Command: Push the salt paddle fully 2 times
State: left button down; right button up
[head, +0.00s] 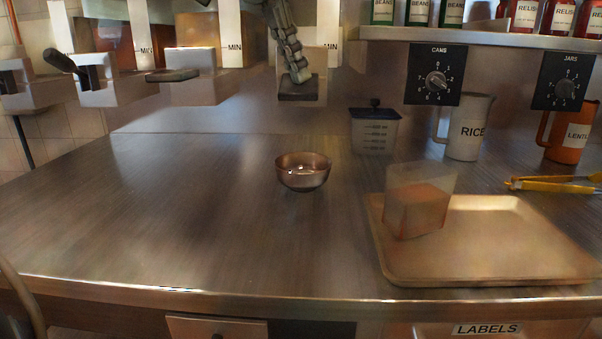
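A row of wall dispensers with dark paddles runs along the top left. No salt label is readable, so I cannot confirm by name which one is salt. My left gripper (299,78) comes down from the top edge, its narrow fingers together, in front of one dispenser. Its tips are at the dark paddle (300,94) of that dispenser; whether they touch it or how far it is pushed I cannot tell. A small metal bowl (303,176) stands on the counter below, slightly nearer to me. My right gripper is out of view.
Other paddles (172,75) sit to the left. A lidded measuring tub (374,132), a rice jug (466,128) and an orange jug (570,132) stand at the back right. A tray (500,262) holds a clear container (416,205). The counter's left side is clear.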

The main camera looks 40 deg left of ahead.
pick_arm(q)
jog(key=shift+r+p, duration=0.3)
jog(key=shift+r, duration=1.95)
jog(key=shift+f, duration=0.1)
jog(key=shift+f, duration=2.35)
jog(key=shift+r, duration=2.45)
jog(key=shift+r, duration=2.5)
